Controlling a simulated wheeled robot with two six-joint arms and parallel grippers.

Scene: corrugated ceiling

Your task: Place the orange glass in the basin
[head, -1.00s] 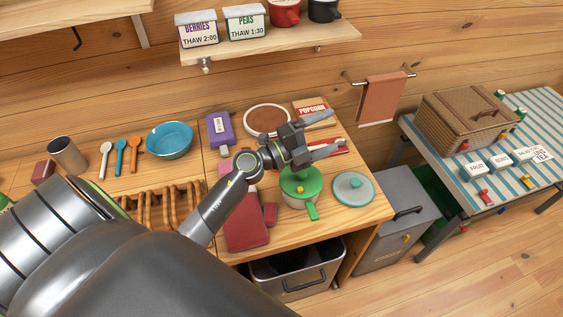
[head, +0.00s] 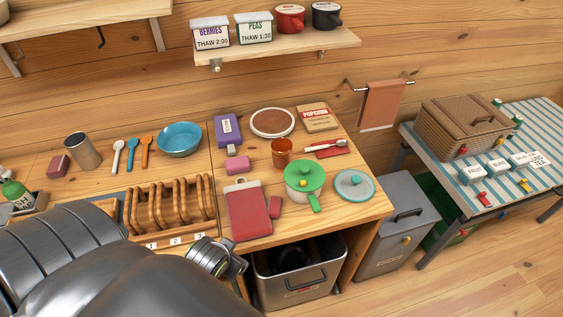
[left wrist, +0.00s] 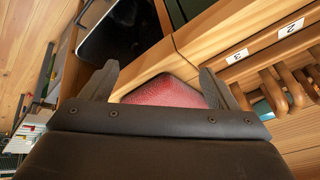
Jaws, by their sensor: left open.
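The orange glass (head: 282,152) stands upright on the right part of the wooden counter, behind the green-lidded pot (head: 304,178). My left gripper shows in the left wrist view (left wrist: 158,82) with its two fingers apart and nothing between them. The red board (left wrist: 165,92) on the counter lies beyond the fingers. In the head view my left wrist is low at the counter's front edge, well in front of the glass; its fingertips are hard to make out. No basin can be clearly identified; my arm covers the front left of the counter. My right gripper is not in view.
A wooden rack (head: 170,208), blue bowl (head: 180,139), purple box (head: 228,130), round brown-topped dish (head: 272,122) and loose lid (head: 354,185) are on the counter. A green bottle (head: 16,192) stands at far left. An open bin (head: 298,270) is below the front edge.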

